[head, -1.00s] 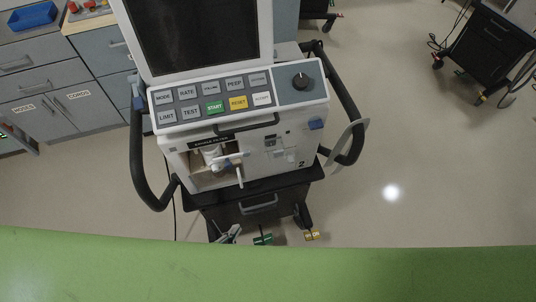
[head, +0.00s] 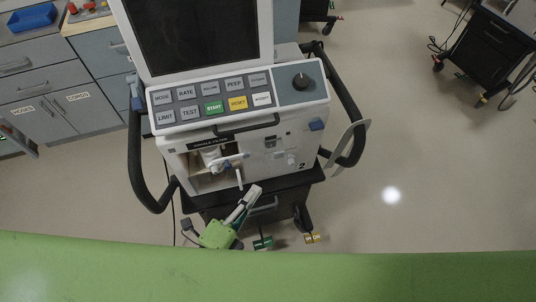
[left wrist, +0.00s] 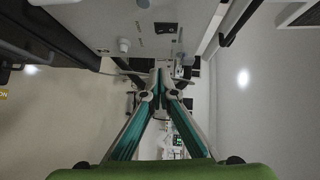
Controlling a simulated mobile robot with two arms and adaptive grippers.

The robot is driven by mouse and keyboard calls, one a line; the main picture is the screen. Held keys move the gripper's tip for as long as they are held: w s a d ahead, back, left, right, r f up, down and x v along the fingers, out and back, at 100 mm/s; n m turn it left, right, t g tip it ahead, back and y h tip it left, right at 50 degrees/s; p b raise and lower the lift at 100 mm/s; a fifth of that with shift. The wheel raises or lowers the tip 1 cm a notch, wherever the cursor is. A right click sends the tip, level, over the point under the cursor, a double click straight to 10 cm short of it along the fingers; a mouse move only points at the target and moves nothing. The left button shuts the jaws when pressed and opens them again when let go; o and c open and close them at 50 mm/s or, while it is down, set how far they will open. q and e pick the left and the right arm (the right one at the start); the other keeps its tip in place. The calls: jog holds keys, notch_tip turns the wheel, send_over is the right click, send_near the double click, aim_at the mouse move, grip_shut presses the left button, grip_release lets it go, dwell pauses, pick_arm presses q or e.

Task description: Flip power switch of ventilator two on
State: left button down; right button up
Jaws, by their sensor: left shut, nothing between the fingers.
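The ventilator marked 2 (head: 301,166) stands in front of me, its screen above a keyed panel. A small dark part on its front, perhaps the power switch (head: 270,143), lies left of and above the 2. A dark rectangular switch-like part (left wrist: 166,28) shows on the pale front in the left wrist view; I cannot tell its position. My left gripper (head: 255,190) is shut and empty, just below the front panel in the head view. Its fingertips (left wrist: 160,73) meet in the wrist view, apart from that part. My right gripper is not in view.
A handle (head: 247,128) and a filter recess with a white tube (head: 239,178) are on the front. Black side rails (head: 140,165) flank the machine. A drawer cart is below.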

pick_arm(q)
jog(key=w+a+p+x, duration=0.1)
jog(key=a+p+x, duration=0.1)
jog(key=x, duration=1)
jog(key=shift+w+p, duration=0.45)
jog(key=shift+p, duration=0.2)
jog(key=shift+f, duration=0.15)
jog(key=shift+w+a+f+b, duration=0.15)
jog(key=shift+w+b, duration=0.1)
jog(key=shift+b, duration=0.75)
jog(key=shift+s, duration=0.1)
